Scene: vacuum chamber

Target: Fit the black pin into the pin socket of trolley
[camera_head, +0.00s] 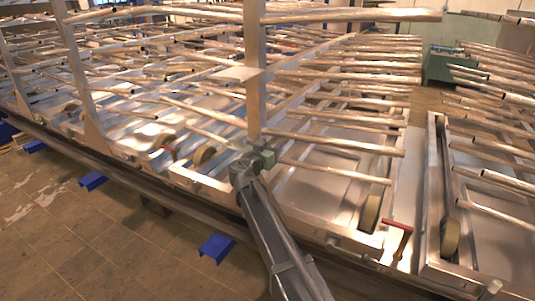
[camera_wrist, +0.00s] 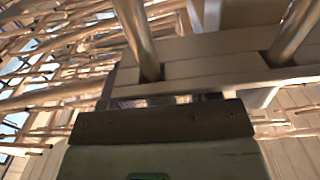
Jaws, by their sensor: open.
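My gripper (camera_head: 266,153) is small in the head view, close to the foot of an upright metal post on a trolley (camera_head: 205,181). I cannot tell whether it touches the post. It is open. In the wrist view, a green block with a dark brown bar (camera_wrist: 160,122) fills the bottom, and the fingertips are not clear. Beyond the bar are a pale metal beam (camera_wrist: 210,62) and two slanting round rods (camera_wrist: 136,38). I cannot make out the black pin or the pin socket in either view.
Rows of metal tubes (camera_head: 350,147) stick out around my arm. Wheels (camera_head: 371,212) and a red handle (camera_head: 403,239) are at right. Blue blocks (camera_head: 217,246) stand below the long dark rail. The tiled floor (camera_head: 70,235) at front left is mostly free.

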